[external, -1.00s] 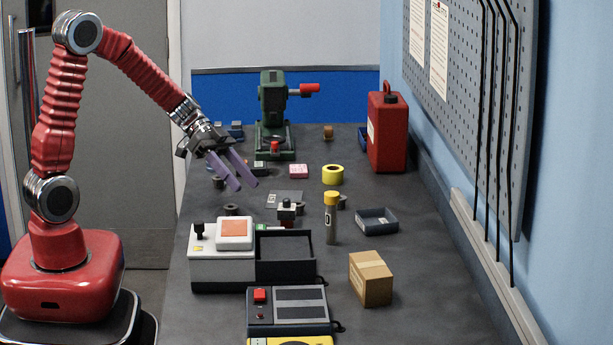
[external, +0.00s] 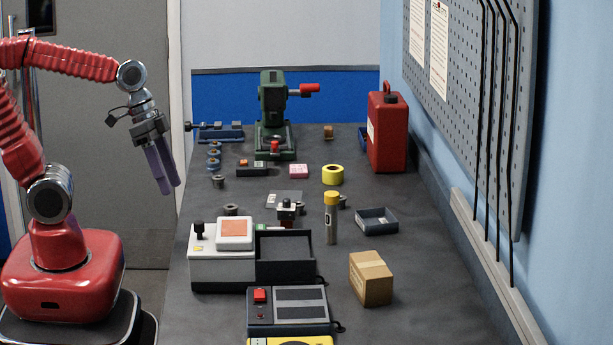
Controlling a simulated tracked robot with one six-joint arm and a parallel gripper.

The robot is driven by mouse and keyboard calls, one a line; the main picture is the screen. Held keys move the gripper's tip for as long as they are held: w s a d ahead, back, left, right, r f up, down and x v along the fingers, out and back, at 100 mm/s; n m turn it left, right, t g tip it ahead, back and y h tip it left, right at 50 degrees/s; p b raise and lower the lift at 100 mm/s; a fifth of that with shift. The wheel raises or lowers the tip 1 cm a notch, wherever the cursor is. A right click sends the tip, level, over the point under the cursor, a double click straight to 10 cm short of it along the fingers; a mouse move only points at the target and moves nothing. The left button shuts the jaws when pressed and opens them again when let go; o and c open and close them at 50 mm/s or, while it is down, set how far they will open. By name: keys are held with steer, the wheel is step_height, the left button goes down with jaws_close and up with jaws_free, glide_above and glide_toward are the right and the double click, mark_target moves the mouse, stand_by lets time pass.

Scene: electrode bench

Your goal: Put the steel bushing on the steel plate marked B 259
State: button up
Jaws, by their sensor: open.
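A flat grey plate (external: 278,196) lies mid-bench, partly hidden by a small black-and-white device; its marking is too small to read. Small grey, ring-like pieces stand on the bench: one (external: 218,182) left of the plate, another (external: 231,210) behind the white control box, and one (external: 343,201) partly behind the yellow-capped cylinder. I cannot tell which is the steel bushing. My gripper (external: 169,192) hangs left of the bench edge, purple fingers pointing down, open and empty.
Blue-grey rings (external: 214,153) and a blue fixture (external: 217,132) stand at the back left. A green press (external: 273,105), yellow tape roll (external: 333,175), red can (external: 387,133), grey tray (external: 377,221) and cardboard box (external: 371,279) surround the middle. The right front bench is clear.

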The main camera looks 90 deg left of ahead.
steer(key=shift+s+a+r+n+t+y, duration=0.25)
steer(key=shift+s+r+n+t+y, duration=0.3)
steer(key=shift+s, duration=0.25)
steer(key=shift+s+a+r+n+t+y, duration=0.2)
steer(key=shift+s+r+n+t+y, duration=0.15)
steer(key=shift+s+r+n+y, duration=0.35)
steer(key=shift+o, duration=0.5)
steer(key=shift+s, duration=0.1)
steer(key=w+a+f+n+y, duration=0.1)
steer(key=w+a, duration=0.5)
steer(key=w, duration=0.8)
steer(key=w+a+f+n+g+y, duration=0.1)
steer(key=w+a+n, duration=0.3)
steer(key=w, duration=1)
steer(key=a+f, duration=0.1)
steer(key=a, duration=0.1)
steer(key=shift+w+a+n+g, duration=0.3)
steer(key=shift+w+a+n, duration=0.05)
steer(key=shift+w+a, duration=0.05)
